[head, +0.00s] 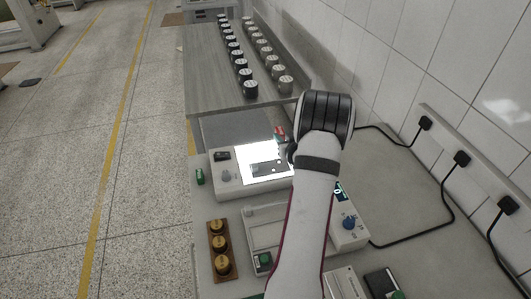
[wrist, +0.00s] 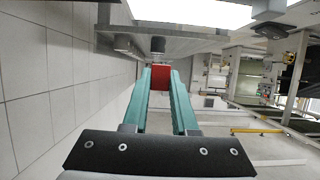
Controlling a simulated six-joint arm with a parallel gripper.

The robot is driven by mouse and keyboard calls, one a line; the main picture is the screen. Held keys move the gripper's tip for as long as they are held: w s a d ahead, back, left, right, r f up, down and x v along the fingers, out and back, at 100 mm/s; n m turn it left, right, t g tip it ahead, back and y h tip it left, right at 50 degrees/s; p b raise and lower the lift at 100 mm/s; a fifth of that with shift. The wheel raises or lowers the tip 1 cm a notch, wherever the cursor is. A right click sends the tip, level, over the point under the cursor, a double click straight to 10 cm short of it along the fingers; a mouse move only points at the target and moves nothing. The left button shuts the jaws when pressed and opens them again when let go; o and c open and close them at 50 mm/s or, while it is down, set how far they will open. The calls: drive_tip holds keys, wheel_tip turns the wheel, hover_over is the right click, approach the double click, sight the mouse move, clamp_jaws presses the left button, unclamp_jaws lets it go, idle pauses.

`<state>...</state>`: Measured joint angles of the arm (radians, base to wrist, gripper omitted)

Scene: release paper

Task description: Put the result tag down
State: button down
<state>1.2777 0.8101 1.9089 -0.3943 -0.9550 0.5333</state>
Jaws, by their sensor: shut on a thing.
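My gripper (wrist: 160,84) has two teal fingers, and in the wrist view they are shut on a red block-like tag (wrist: 160,76) at their tips. In the head view the red tag (head: 279,132) shows as a small red patch just left of my wrist, by the far edge of the device with the bright white panel (head: 255,162). The tag appears raised, clear of any surface in the wrist view. My arm hides most of my gripper in the head view.
A grey shelf (head: 205,95) with two rows of dark, pale-topped jars (head: 249,88) lies beyond. On the bench are a small green piece (head: 200,176), a wooden block with brass weights (head: 221,263), and a device with a blue knob (head: 349,222). Black cables (head: 452,205) run along the right wall.

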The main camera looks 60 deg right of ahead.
hover_over(265, 154)
wheel_tip(265, 154, down, 4)
drive_tip(key=shift+s+r, duration=0.1)
drive_tip(key=shift+r, duration=0.1)
wheel_tip(265, 154, down, 4)
drive_tip(key=shift+f, duration=0.1)
drive_tip(key=shift+f, duration=0.1)
drive_tip(key=c, duration=0.7)
unclamp_jaws()
